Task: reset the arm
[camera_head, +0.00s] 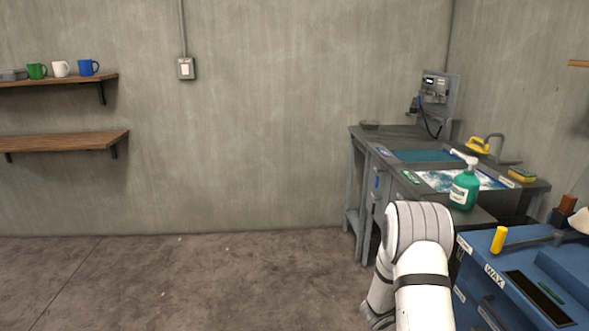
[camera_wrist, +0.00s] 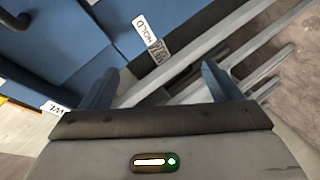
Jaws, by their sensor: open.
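My arm (camera_head: 415,250), white and grey, rises at the lower right of the head view, in front of the grey workbench and left of the blue cabinet. The gripper end does not show in the head view. In the wrist view my gripper (camera_wrist: 160,82) has its two blue-grey fingers spread wide apart. Nothing is between the fingers. Beyond them are a labelled blue surface and grey bars.
The blue cabinet (camera_head: 535,290) with a yellow cylinder (camera_head: 499,240) on top stands at right. The grey workbench (camera_head: 355,180) with a green pump bottle (camera_head: 464,188) is behind my arm. Wall shelves (camera_head: 65,142) are at left. The concrete floor (camera_head: 180,280) is clear.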

